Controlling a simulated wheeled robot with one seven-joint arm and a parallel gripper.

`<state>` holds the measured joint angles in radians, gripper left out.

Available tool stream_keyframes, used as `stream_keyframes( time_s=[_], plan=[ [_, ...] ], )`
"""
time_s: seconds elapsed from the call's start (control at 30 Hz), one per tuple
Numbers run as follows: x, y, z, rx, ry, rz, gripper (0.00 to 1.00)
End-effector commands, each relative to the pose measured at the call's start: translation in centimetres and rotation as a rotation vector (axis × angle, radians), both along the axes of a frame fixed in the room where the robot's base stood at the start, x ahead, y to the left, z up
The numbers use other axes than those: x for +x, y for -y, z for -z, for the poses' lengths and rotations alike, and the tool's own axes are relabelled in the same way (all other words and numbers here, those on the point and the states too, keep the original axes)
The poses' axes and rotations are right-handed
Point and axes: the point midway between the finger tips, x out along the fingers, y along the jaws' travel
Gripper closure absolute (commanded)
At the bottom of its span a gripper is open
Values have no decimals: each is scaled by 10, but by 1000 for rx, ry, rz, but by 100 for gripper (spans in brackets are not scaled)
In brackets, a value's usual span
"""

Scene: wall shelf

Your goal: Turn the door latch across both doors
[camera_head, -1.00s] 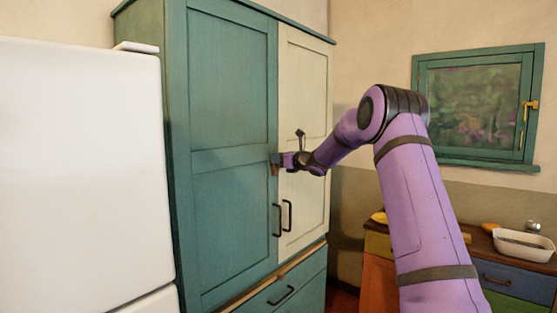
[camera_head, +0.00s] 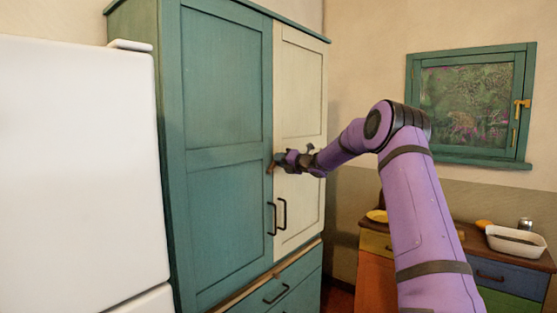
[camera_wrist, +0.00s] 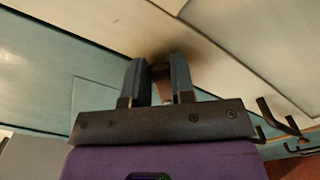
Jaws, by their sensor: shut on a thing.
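The tall cabinet has a teal left door (camera_head: 225,215) and a cream right door (camera_head: 300,90), both closed and meeting at a vertical seam. A small brown latch (camera_head: 270,168) sits at this seam, about mid-height. In the head view its visible end slants down to the left, over the teal door's edge; my gripper (camera_head: 279,159) hides the rest. In the wrist view, my gripper (camera_wrist: 159,80) has its two dark fingers on either side of the brown latch (camera_wrist: 160,73), shut on it. The latch's full angle cannot be told.
Two dark bar handles (camera_head: 272,218) hang below the latch beside the seam. A white fridge (camera_head: 80,170) stands at the left. A low counter with a white basin (camera_head: 515,242) is at the right, under a teal-framed window (camera_head: 470,105).

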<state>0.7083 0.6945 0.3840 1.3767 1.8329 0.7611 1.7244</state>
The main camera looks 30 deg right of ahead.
Motion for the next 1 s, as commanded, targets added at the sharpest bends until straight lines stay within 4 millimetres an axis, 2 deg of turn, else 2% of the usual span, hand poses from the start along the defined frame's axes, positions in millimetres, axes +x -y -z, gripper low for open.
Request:
stream_keyframes(
  time_s=[0.5, 1.0],
  plan=[
    [4, 14, 24, 417, -152, 1, 100],
    [5, 15, 34, 586, -214, 2, 100]
  ],
)
